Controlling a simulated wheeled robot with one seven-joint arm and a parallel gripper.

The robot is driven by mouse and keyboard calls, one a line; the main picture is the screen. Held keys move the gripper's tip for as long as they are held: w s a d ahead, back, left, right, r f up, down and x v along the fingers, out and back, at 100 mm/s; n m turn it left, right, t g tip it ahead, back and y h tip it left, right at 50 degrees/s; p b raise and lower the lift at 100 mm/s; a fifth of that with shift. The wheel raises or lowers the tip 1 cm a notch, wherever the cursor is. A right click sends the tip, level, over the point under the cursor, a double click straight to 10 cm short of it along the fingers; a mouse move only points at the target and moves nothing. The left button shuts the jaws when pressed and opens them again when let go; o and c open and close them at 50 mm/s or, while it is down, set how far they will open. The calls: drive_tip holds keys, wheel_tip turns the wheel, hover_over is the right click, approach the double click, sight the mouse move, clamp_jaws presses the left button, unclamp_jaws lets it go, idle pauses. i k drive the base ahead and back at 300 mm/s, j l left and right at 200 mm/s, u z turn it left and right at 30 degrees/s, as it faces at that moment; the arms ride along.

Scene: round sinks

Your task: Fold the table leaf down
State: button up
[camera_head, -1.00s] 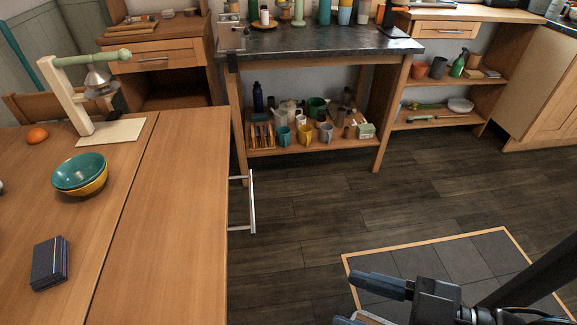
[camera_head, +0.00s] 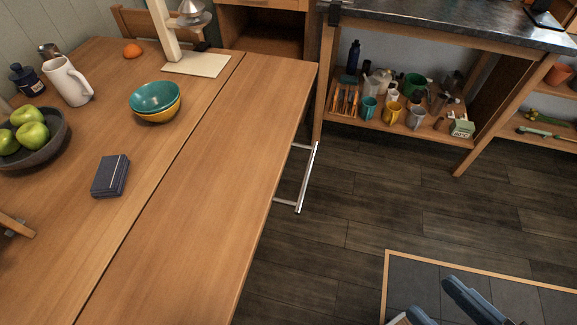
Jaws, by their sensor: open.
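The table leaf (camera_head: 215,180) is a long wooden panel, raised level with the main tabletop (camera_head: 75,228). A dark seam runs between the two. A white metal bracket (camera_head: 307,180) shows below the leaf's right edge, over the floor. No objects stand on the leaf. My gripper (camera_head: 440,315) is at the bottom right, with two blue-grey fingers apart and empty. It is well to the right of the leaf and not touching it. The rest of my gripper is cut off by the frame edge.
The main tabletop holds stacked bowls (camera_head: 156,103), a dark notebook (camera_head: 110,176), a fruit bowl (camera_head: 35,145), a white pitcher (camera_head: 68,82) and a stand (camera_head: 196,66). A dark-topped workbench (camera_head: 450,22) with a laden shelf stands behind. Open floor (camera_head: 345,210) lies right of the leaf.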

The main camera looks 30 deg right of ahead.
sight(186, 258)
drive_tip(key=l+z, duration=0.75)
drive_tip(key=k+l, duration=0.05)
drive_tip(key=l, duration=0.05)
